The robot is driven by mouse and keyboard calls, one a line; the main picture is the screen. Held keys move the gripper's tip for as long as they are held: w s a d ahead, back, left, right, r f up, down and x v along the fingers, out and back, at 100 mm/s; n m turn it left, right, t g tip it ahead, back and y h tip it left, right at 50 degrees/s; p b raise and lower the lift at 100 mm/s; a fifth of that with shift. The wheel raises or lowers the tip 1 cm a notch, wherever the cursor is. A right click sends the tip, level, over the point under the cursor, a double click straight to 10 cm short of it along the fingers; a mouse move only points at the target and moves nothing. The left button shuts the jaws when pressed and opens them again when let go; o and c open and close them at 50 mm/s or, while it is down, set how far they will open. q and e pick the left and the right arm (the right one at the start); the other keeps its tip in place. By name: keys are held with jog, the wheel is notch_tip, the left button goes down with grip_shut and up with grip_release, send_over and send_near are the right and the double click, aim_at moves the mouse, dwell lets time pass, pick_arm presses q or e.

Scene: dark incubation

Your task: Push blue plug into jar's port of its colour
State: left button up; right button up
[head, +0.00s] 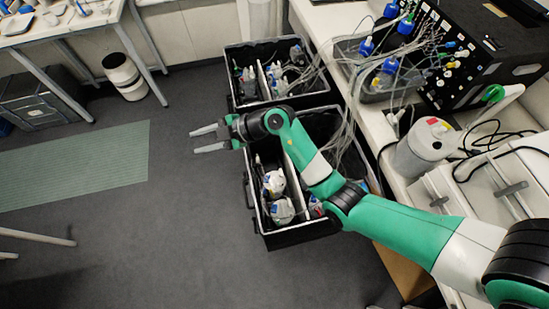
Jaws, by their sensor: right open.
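My right gripper (194,141) is open and empty. Its fingers point left over the bare floor, just left of the black crates. Two jars with white tops (274,183) (282,210) stand in the left compartment of the near crate (290,240). Their ports are too small to make out. I cannot pick out a blue plug for certain. My right arm crosses the near crate and hides part of its contents. My left gripper is not in view.
A far crate (233,84) holds small bottles and tubing. Blue-capped bottles (384,72) stand in a clear tray beside a black device (478,62) on the right bench. A grey cylinder (425,150) stands nearer.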

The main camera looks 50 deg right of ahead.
jog(key=s+d+f+m+g+h, duration=0.1)
jog(key=s+d+f+g, duration=0.15)
jog(key=f, duration=0.35)
jog(key=s+d+f+m+g+h, duration=0.1)
jog(key=s+d+f, duration=0.2)
jog(key=f, duration=0.4)
jog(key=m+g+h+b, duration=0.1)
jog(key=m+g+h, duration=0.15)
jog(key=g, duration=0.25)
send_near(265, 189)
jog(key=shift+t, duration=0.25)
jog(key=b+x, duration=1)
jog(key=shift+s+d+f, duration=0.2)
jog(key=shift+d+f, duration=0.05)
jog(key=shift+r, duration=0.1)
jog(key=shift+p, duration=0.55)
